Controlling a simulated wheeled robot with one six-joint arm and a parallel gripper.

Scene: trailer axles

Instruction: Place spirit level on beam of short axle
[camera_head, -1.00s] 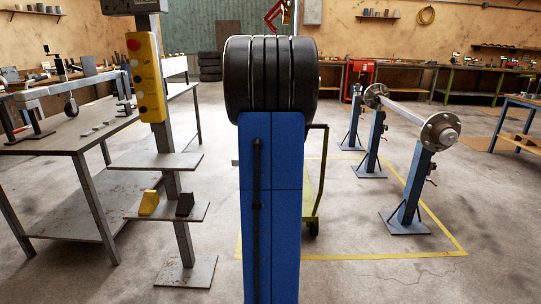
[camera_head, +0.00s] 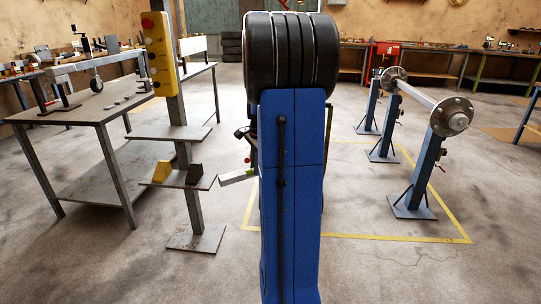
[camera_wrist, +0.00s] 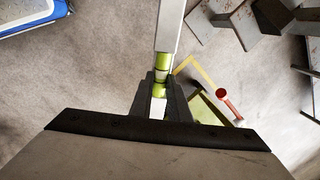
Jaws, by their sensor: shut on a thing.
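My gripper (camera_wrist: 160,90) is shut on the spirit level (camera_wrist: 169,30), a pale silver bar with bright green parts between the dark fingers. In the head view the level (camera_head: 238,177) shows in mid-air left of a large blue upright shape, which hides part of my gripper. An axle with a light beam (camera_head: 418,96) rests on blue stands at the right, with a round flanged hub (camera_head: 451,116) at its near end. The level is well left of this beam and apart from it. I cannot tell from one axle whether it is the short one.
A post with shelves (camera_head: 170,134) and a yellow control box (camera_head: 159,55) stands close left of the level. A metal table (camera_head: 95,112) is farther left. Yellow floor lines (camera_head: 400,238) run around the stands. The floor at the front right is clear.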

